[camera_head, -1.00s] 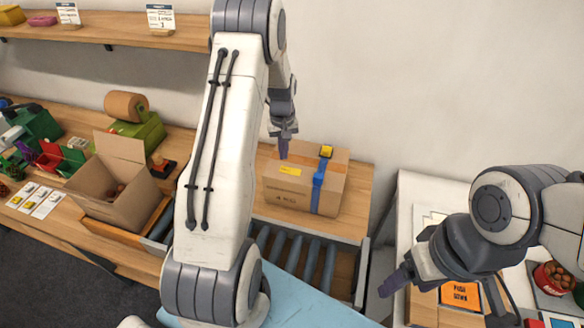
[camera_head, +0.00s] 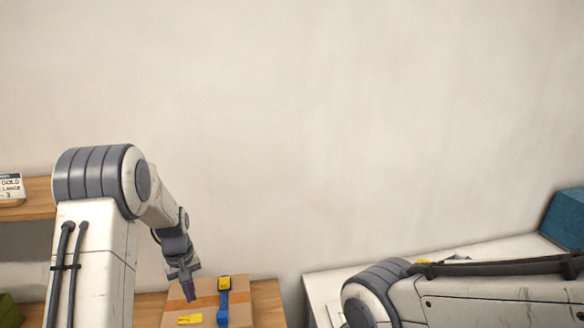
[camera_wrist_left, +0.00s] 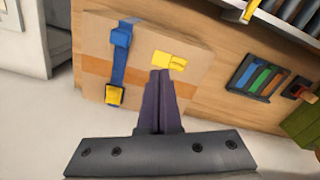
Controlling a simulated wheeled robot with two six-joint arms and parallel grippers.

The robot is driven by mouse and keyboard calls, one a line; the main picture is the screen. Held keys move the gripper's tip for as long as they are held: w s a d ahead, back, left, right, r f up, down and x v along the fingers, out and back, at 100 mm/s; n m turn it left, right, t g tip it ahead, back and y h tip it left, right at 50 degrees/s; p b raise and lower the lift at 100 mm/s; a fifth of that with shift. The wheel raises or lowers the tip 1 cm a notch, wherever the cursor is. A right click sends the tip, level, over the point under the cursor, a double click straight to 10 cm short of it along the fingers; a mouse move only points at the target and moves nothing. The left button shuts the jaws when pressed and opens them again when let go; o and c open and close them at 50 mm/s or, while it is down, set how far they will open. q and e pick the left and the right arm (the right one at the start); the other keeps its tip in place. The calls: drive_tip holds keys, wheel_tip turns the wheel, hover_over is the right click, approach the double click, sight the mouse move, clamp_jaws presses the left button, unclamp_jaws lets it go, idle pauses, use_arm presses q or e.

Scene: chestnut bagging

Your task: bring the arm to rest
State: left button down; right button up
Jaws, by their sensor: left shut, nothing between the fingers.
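My left gripper (camera_head: 188,289) is in the lower left of the head view, pointing down, its fingers together and empty. In the left wrist view its closed purple fingers (camera_wrist_left: 160,80) stand in front of a cardboard box (camera_wrist_left: 190,45). In the head view the box (camera_head: 262,300) shows at the bottom edge, cut off, with the gripper above its left part. I cannot tell whether the fingertips touch it. My right arm enters from the lower right of the head view; its gripper is out of frame.
A shelf (camera_head: 28,205) with a card is at the left. A white table (camera_head: 490,248) stands at the right with a blue box (camera_head: 565,218) at its end. The wall above is bare.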

use_arm(q)
drive_tip(key=s+d+r+m+b, duration=0.1)
drive_tip(key=s+d+r+m, duration=0.2)
drive_tip(key=d, duration=0.4)
drive_tip(key=s+d+r+m+b, duration=0.2)
drive_tip(key=s+d, duration=0.3)
drive_tip(key=d, duration=0.2)
drive_tip(key=s+d+r+m+b, duration=0.1)
drive_tip(key=s+d+r+m, duration=0.2)
drive_tip(key=d, duration=0.4)
drive_tip(key=s+d+m+b, duration=0.1)
drive_tip(key=s+d+m, duration=0.1)
drive_tip(key=s, duration=0.7)
drive_tip(key=s+d+m+h+b, duration=0.1)
drive_tip(key=s+m, duration=0.3)
drive_tip(key=s, duration=0.5)
drive_tip(key=shift+d+f+m+b, duration=0.35)
drive_tip(key=shift+d+f+m, duration=0.1)
drive_tip(key=shift+d, duration=0.45)
drive_tip(key=shift+s, duration=0.1)
